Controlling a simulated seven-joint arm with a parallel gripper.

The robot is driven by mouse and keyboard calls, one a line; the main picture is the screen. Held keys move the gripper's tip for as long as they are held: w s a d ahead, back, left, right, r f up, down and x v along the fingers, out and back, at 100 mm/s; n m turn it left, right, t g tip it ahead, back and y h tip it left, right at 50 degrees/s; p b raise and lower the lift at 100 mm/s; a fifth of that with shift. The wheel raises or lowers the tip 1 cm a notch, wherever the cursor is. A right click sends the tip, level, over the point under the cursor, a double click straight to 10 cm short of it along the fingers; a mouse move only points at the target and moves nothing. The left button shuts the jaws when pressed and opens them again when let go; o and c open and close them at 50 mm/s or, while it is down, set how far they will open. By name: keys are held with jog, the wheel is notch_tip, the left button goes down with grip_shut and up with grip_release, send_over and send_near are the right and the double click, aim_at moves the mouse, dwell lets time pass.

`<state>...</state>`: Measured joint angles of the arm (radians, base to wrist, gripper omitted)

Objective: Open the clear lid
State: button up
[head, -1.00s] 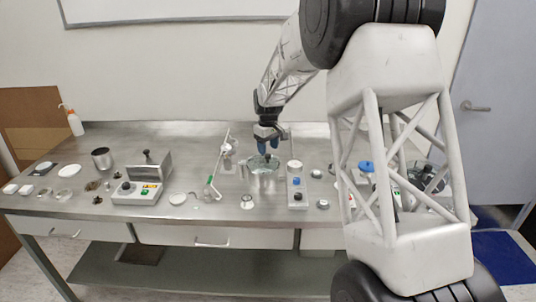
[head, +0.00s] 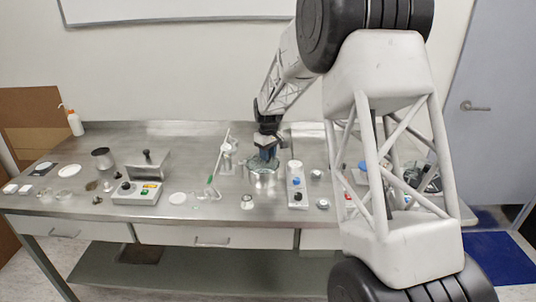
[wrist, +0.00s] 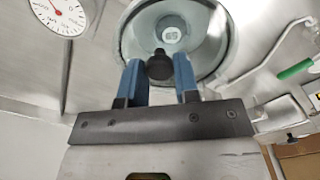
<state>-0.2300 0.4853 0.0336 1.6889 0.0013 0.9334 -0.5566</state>
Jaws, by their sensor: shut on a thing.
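The clear lid (wrist: 207,62) is a round see-through disc with a black knob (wrist: 160,66) at its middle. It lies over a round metal vessel (head: 262,180), whose inside shows through it with a small display reading about 65. My gripper (wrist: 158,68) points down at the lid, with its two blue fingers on either side of the knob and shut on it. In the head view, my gripper (head: 268,154) is right above the lid (head: 256,163), and its fingers hide the knob. I cannot tell whether the lid's rim rests fully on the vessel.
A green-handled valve on tubing (head: 210,181) stands just left of the vessel. A grey control box (head: 296,185) stands close on its right. A round dial gauge (wrist: 58,14) shows in the wrist view. A boxy instrument (head: 137,192) is further left. The table's back is mostly clear.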

grip_shut()
jog(key=shift+s, duration=0.1)
